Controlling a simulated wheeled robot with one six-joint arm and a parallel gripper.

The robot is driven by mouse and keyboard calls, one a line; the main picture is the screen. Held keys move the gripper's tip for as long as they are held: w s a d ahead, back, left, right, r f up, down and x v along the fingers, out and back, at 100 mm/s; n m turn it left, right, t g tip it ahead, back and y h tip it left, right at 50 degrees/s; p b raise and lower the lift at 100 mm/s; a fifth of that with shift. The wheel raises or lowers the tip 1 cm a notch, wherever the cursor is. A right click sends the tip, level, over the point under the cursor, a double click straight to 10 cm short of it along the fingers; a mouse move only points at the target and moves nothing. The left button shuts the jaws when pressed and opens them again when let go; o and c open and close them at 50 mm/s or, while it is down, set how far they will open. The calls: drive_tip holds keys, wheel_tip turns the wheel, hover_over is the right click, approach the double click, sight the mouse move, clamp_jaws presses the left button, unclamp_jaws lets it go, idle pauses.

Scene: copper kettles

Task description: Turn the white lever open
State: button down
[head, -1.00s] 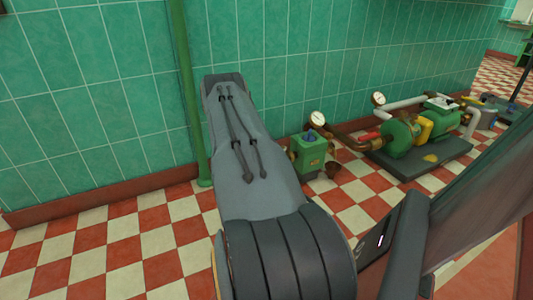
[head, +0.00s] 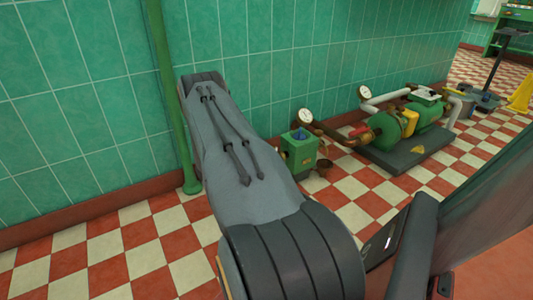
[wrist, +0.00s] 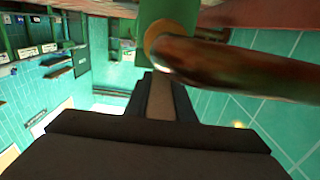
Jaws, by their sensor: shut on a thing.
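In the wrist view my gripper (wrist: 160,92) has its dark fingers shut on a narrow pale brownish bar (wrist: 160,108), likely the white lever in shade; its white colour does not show. A copper pipe (wrist: 235,65) and a green body (wrist: 165,14) are close beyond the fingertips. In the head view my arm reaches toward the tiled wall and hides my gripper and the lever.
In the head view a small green box (head: 299,155) with a blue top stands by the wall. Right of it are a pressure gauge (head: 305,116) and a green pump (head: 386,132) on a dark base (head: 408,152). A green vertical pipe (head: 172,95) runs left of my arm. Checkered floor (head: 100,255) is open at left.

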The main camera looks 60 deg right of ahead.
drive_tip(key=shift+r, duration=0.15)
drive_tip(key=c, duration=1.5)
unclamp_jaws()
drive_tip(key=shift+a, duration=0.15)
drive_tip(key=shift+p+v, duration=1.4)
drive_tip(key=shift+v, duration=2.6)
